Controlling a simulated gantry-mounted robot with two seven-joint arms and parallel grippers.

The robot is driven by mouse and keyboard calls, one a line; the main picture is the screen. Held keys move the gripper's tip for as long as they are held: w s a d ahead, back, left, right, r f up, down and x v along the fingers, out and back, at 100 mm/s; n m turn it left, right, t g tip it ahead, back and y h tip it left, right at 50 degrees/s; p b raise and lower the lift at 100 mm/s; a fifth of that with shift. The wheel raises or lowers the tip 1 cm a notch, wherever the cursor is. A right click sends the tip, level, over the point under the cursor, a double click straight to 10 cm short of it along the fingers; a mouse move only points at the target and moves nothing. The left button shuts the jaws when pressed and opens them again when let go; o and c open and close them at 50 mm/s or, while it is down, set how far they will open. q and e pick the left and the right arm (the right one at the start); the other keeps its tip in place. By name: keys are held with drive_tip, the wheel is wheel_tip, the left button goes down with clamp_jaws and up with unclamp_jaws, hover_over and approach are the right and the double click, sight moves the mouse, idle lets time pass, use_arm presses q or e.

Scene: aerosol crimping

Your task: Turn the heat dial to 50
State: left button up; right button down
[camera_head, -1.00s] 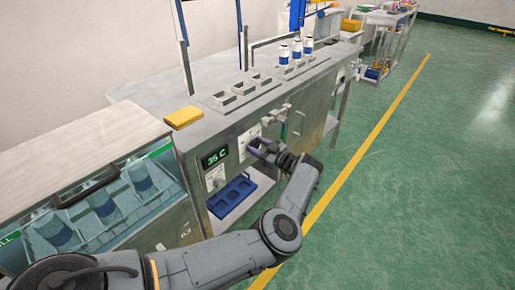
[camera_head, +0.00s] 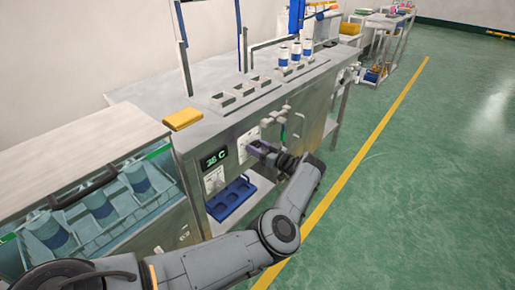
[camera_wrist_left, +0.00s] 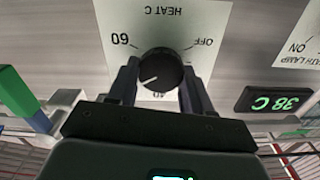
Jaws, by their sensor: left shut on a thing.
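The heat dial (camera_wrist_left: 160,70) is a round black knob on a white plate marked HEAT C, seen upside down in the left wrist view. Its white mark points to lower left, between the 60 and a partly hidden 40. My left gripper (camera_wrist_left: 157,88) is shut on the dial, one finger on each side. In the head view my left gripper (camera_head: 260,148) is at the front panel of the steel bench and covers the dial. A green display (camera_wrist_left: 271,102) reads 38 C; it also shows in the head view (camera_head: 215,159). My right gripper is not in view.
Pipes and a valve (camera_head: 284,118) stick out of the bench front just right of my gripper. A blue tray (camera_head: 231,197) sits below. A glass-fronted bath (camera_head: 97,207) with several cans stands at left. The green floor at right is clear.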

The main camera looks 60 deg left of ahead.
use_arm(q)
drive_tip(key=o, duration=1)
drive_tip(key=shift+o, duration=0.2)
drive_tip(key=shift+w+d, duration=0.2)
drive_tip(key=shift+d, duration=0.3)
drive_tip(key=v, duration=0.9)
drive_tip(key=shift+d+p, duration=0.35)
drive_tip(key=shift+p, duration=0.05)
drive_tip(key=shift+r, duration=0.1)
